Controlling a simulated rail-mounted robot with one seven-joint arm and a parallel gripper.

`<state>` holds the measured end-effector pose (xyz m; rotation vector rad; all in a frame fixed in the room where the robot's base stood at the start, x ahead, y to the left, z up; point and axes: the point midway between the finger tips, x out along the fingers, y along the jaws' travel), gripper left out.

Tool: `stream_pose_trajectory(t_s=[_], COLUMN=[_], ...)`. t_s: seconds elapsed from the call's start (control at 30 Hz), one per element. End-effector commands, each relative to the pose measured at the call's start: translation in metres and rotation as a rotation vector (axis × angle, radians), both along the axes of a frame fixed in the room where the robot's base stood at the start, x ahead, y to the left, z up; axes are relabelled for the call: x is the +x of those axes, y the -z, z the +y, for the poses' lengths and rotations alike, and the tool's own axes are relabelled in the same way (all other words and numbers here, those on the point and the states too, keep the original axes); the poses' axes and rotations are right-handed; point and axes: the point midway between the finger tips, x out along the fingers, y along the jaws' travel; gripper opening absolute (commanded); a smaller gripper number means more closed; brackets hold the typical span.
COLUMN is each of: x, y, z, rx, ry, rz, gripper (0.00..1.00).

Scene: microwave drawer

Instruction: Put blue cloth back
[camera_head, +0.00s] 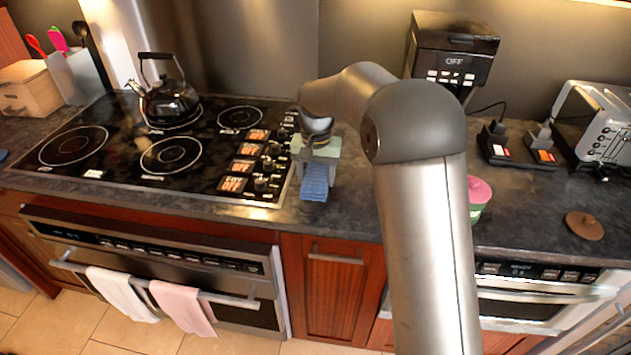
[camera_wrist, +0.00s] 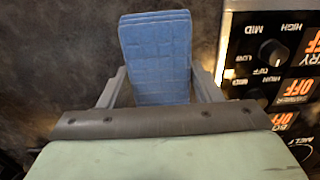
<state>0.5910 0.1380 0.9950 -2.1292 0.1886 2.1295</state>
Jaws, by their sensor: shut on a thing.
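The blue cloth (camera_head: 314,188) is a flat folded stack at the right side of the cooktop, over the dark counter. In the wrist view the blue cloth (camera_wrist: 156,55) sticks out from between the two fingers of my gripper (camera_wrist: 160,88). Whether the cloth touches the counter I cannot tell.
The cooktop (camera_head: 120,150) with a black kettle (camera_head: 168,104) is to the left. A white towel (camera_head: 120,294) and a pink towel (camera_head: 184,308) hang on the oven handle (camera_head: 160,288). A pink-and-green bowl (camera_head: 479,193), coffee machine (camera_head: 452,55) and toaster (camera_head: 598,120) are to the right.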

Motion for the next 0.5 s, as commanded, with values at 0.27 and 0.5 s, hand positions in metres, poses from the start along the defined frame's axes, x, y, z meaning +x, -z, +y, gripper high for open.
stream_pose_trajectory(t_s=[0.27, 0.5], x=[0.007, 0.007], y=[0.025, 0.040], z=[0.002, 0.002], rx=[-0.001, 0.001], ry=[0.000, 0.000], rz=[0.004, -0.001], gripper=[0.29, 0.29])
